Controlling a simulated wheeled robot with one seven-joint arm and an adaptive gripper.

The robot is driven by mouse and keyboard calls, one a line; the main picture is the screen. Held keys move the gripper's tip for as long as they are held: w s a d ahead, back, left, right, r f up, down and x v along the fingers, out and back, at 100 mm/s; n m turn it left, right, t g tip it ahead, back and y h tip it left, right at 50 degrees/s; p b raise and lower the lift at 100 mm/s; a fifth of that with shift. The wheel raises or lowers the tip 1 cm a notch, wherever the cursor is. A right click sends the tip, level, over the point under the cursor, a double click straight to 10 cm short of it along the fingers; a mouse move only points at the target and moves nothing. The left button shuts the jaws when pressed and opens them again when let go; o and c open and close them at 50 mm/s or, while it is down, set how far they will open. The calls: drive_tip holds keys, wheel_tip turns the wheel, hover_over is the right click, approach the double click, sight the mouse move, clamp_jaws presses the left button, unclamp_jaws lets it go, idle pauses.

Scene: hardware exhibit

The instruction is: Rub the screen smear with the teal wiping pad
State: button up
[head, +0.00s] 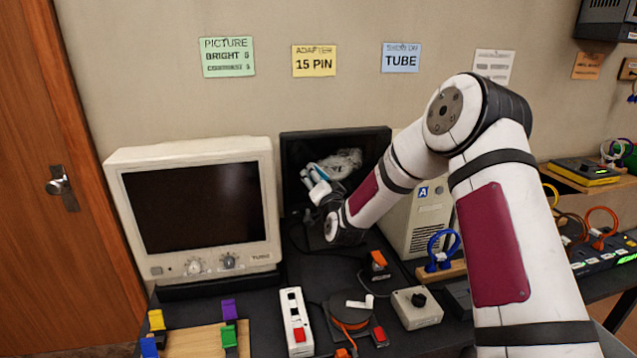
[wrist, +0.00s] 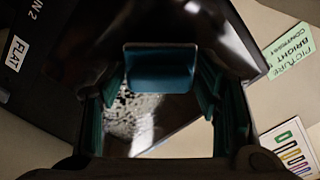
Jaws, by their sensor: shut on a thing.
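The screen smear (head: 347,162) is a pale, speckled patch on the dark flat monitor (head: 292,150) at the back middle. It also shows in the wrist view (wrist: 135,113), just below the pad and partly hidden by it. The teal wiping pad (wrist: 160,70) sits between the fingers of my gripper (wrist: 160,92), which is shut on it. In the head view my gripper (head: 318,180) is in front of the flat monitor, at the lower left of the smear. I cannot tell whether the pad touches the screen.
A beige CRT monitor (head: 197,209) stands left of the flat screen. A beige computer case (head: 421,222) is behind my arm at right. A white power strip (head: 294,322), an orange-rimmed reel (head: 350,316) and a grey knob box (head: 416,308) lie on the dark table in front.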

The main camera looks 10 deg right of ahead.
sight(327, 160)
drive_tip(key=shift+w+b, duration=0.75)
drive_tip(key=shift+w, duration=0.3)
idle(0.4)
drive_tip(key=shift+s+d, duration=0.1)
drive_tip(key=shift+d, duration=1.8)
drive_tip(key=shift+w+d+r+b, duration=0.1)
drive_tip(key=shift+d+b, duration=0.3)
drive_tip(key=shift+d, duration=2.5)
drive_tip(key=shift+w+d+b, duration=0.1)
drive_tip(key=shift+d+b, duration=0.25)
drive_tip(key=shift+d, duration=2.55)
drive_tip(key=shift+s+r+p, duration=0.1)
drive_tip(key=shift+r+p, duration=0.3)
drive_tip(key=shift+r, duration=0.5)
drive_tip(key=shift+a, duration=2)
drive_tip(key=shift+a+b, duration=0.55)
drive_tip(key=shift+a, duration=5.2)
drive_tip(key=shift+w+d+r, duration=0.1)
drive_tip(key=shift+w+r, duration=0.15)
drive_tip(key=shift+r, duration=0.7)
drive_tip(key=shift+d+f, duration=0.1)
drive_tip(key=shift+d, duration=1.9)
